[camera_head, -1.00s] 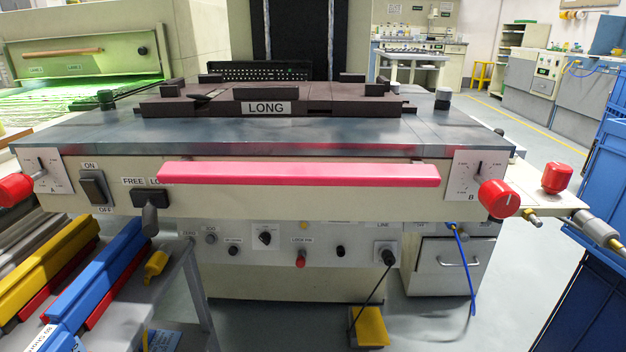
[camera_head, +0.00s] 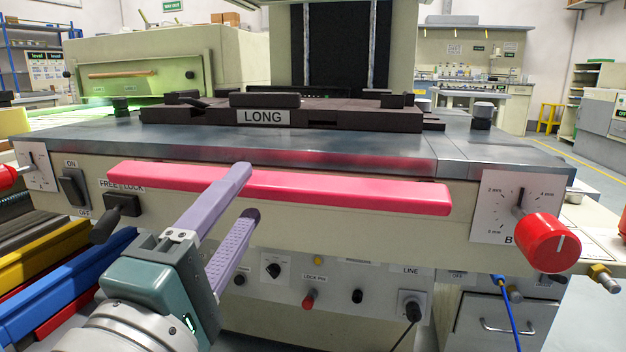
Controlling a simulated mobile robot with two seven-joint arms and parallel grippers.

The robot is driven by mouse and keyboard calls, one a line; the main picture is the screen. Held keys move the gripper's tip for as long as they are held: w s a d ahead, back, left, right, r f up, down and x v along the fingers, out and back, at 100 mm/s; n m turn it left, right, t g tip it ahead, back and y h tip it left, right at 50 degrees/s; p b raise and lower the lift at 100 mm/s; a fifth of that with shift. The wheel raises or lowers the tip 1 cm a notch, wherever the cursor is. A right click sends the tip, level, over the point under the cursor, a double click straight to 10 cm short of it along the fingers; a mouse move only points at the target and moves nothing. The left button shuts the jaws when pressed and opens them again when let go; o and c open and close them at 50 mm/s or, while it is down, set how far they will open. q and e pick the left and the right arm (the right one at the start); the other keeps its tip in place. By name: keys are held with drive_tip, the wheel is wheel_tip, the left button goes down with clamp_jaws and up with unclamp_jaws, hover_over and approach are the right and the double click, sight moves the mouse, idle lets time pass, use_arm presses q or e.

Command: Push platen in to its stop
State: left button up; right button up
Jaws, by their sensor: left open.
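The platen (camera_head: 380,146) is a wide grey metal table with a cream front panel. A long pink bar (camera_head: 350,190) runs along its front. A dark fixture labelled LONG (camera_head: 200,114) lies on top. My left gripper (camera_head: 247,191) comes in from the lower left and is open, with purple fingers. One finger crosses in front of the bar, its tip at the bar's upper edge; the other is just below the bar. I cannot tell whether either finger touches it. The bar is partly hidden by the upper finger. My right gripper is not in view.
A FREE/LOCK lever (camera_head: 115,212) and an ON/OFF switch (camera_head: 73,188) sit left of the gripper. A red knob (camera_head: 547,243) juts out at the right. Blue and yellow bars (camera_head: 60,295) lie at the lower left. Lower panel knobs are below the bar.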

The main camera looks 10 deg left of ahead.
sight(250, 194)
use_arm(q)
drive_tip(key=shift+x, duration=2.3)
clamp_jaws()
drive_tip(key=shift+f, duration=0.1)
